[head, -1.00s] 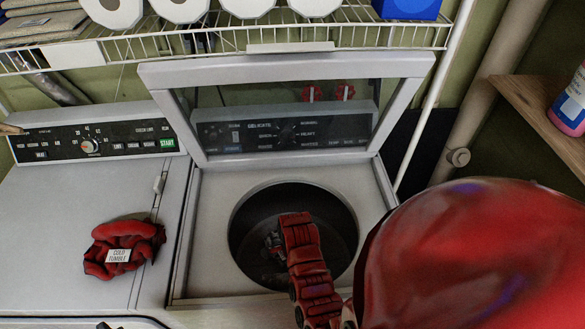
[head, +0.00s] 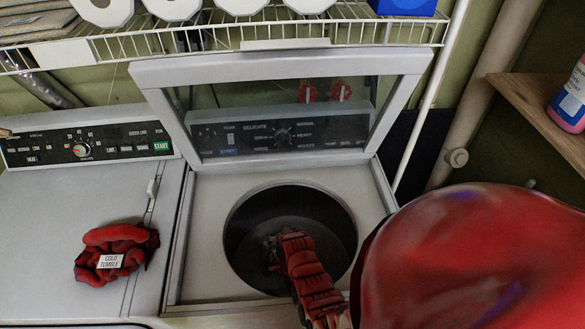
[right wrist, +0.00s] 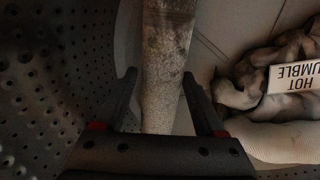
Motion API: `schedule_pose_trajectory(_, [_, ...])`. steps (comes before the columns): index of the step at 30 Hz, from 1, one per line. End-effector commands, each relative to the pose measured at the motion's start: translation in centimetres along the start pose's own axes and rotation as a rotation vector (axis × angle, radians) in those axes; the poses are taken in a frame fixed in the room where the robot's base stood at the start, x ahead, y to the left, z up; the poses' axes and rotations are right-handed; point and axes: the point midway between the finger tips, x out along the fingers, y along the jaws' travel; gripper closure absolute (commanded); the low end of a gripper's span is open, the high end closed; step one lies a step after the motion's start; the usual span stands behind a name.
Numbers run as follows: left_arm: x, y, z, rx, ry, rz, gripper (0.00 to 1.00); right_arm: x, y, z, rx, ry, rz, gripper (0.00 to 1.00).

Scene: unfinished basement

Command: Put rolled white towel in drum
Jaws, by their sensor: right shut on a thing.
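The rolled white towel (right wrist: 167,60) shows in the right wrist view as a pale, speckled grey roll between the fingers of my right gripper (right wrist: 160,80). The gripper is shut on it. In the head view my right arm reaches down into the round drum (head: 247,215) of the open washer, with the gripper (head: 270,252) inside the opening. The towel cannot be made out there. The perforated drum wall (right wrist: 45,85) is close on the left in the wrist view. My left gripper is not in view.
A crumpled cloth labelled HOT TUMBLE (right wrist: 245,85) lies right of the towel in the wrist view. A red cloth labelled COLD TUMBLE (head: 118,240) lies on the neighbouring machine. The raised lid (head: 150,80) stands behind the drum, below a wire shelf (head: 350,32).

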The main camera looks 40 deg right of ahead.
Motion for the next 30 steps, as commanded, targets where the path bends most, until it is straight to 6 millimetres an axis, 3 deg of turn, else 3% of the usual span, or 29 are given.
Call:
schedule_pose_trajectory(20, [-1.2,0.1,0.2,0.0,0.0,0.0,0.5,1.2,-0.3,0.0,0.0,0.0,0.001,0.89])
schedule_pose_trajectory(21, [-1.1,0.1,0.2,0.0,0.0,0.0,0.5,1.2,-0.3,0.0,0.0,0.0,0.001,0.27])
schedule_pose_trajectory(26, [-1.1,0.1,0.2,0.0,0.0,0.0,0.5,1.2,-0.3,0.0,0.0,0.0,0.001,0.0])
schedule_pose_trajectory(30, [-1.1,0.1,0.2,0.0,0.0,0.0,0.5,1.2,-0.3,0.0,0.0,0.0,0.001,0.0])
